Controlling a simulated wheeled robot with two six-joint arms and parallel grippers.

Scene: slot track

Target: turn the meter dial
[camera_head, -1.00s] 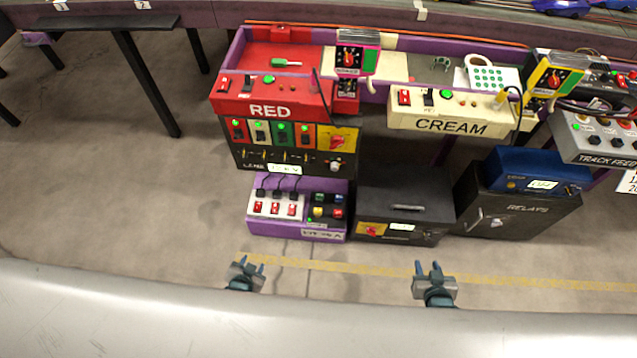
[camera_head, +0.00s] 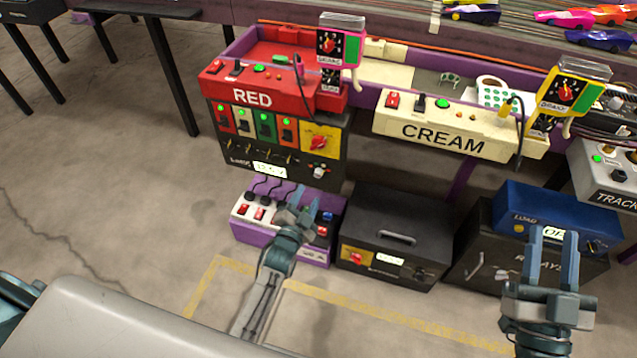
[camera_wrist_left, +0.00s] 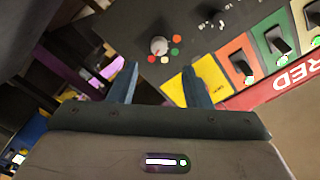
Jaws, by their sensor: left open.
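A pale round knob (camera_head: 319,171) sits low at the right of the black panel box (camera_head: 230,158) under the red RED console. It also shows in the left wrist view (camera_wrist_left: 158,45), with coloured dots beside it; no label there is readable, so I cannot confirm it is the meter dial. A red rotary knob on a yellow plate (camera_head: 319,142) is just above it. My left gripper (camera_head: 301,199) is open and empty, below the pale knob in the picture. In the left wrist view its fingertips (camera_wrist_left: 160,68) point towards the knob, apart from it. My right gripper (camera_head: 553,233) is open and empty.
A purple switch box (camera_head: 262,238) lies behind my left gripper. A black box with a handle (camera_head: 400,215) stands right of it. A RELAYS cabinet (camera_head: 490,245) and a blue LOAD box (camera_head: 515,212) are near my right gripper. The floor at left is clear.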

